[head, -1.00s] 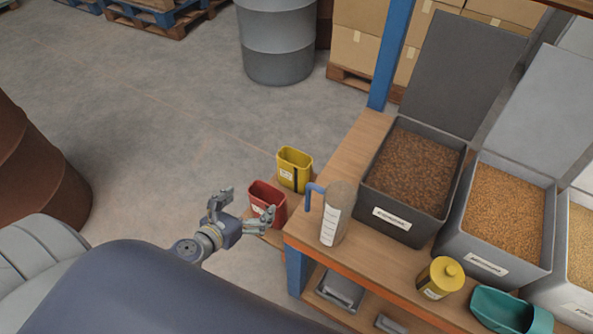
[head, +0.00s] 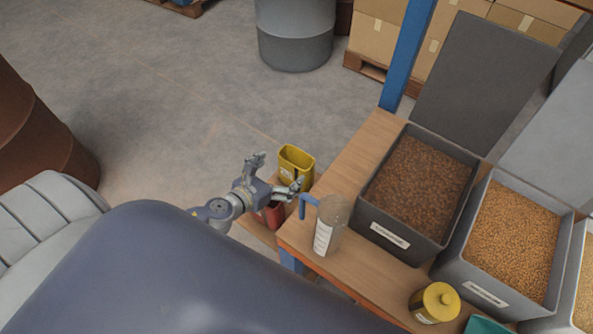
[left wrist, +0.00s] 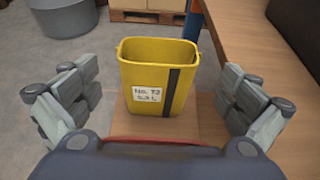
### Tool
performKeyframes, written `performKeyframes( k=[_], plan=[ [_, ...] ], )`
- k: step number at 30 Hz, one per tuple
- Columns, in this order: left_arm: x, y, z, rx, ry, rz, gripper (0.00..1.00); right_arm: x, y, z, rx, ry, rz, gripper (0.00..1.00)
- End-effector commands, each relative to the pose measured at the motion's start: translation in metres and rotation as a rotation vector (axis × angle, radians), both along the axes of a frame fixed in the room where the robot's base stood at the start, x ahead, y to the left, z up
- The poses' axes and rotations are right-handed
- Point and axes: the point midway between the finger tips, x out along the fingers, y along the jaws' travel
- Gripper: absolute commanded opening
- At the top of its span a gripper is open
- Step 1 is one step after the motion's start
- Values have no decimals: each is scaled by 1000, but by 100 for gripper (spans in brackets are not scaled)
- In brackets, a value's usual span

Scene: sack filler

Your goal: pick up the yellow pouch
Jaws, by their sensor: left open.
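The yellow pouch (head: 296,163) is an open-topped yellow container with a dark vertical stripe. It stands upright on a low wooden surface beside the shelf bench. In the left wrist view the yellow pouch (left wrist: 157,83) is centred ahead, with a white label reading "No. 73". My left gripper (head: 277,174) is open and empty. In the left wrist view its fingers (left wrist: 160,100) are spread to either side of the pouch, apparently nearer to the camera than it. My right gripper is not in view.
A red container (head: 274,216) stands next to the yellow one, partly hidden under my left gripper. A blue post (head: 408,55) rises behind.

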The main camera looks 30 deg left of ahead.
Motion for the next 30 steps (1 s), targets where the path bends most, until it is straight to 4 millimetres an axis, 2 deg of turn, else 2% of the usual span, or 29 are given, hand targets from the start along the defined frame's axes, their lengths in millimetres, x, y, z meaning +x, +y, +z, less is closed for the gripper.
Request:
performKeyframes(
  k=[5,15,23,24,27,30],
  plan=[
    [11,-1,-3,1,-1,1,100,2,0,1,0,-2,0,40],
    [51,-5,-19,0,-1,1,100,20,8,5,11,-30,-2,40],
    [53,-6,-21,1,2,0,100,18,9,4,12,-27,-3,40],
    [53,-6,-21,1,2,0,98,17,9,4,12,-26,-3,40],
    [53,-6,-21,1,1,0,81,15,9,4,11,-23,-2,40],
    [53,-5,-21,1,1,0,79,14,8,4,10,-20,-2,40]
  ],
)
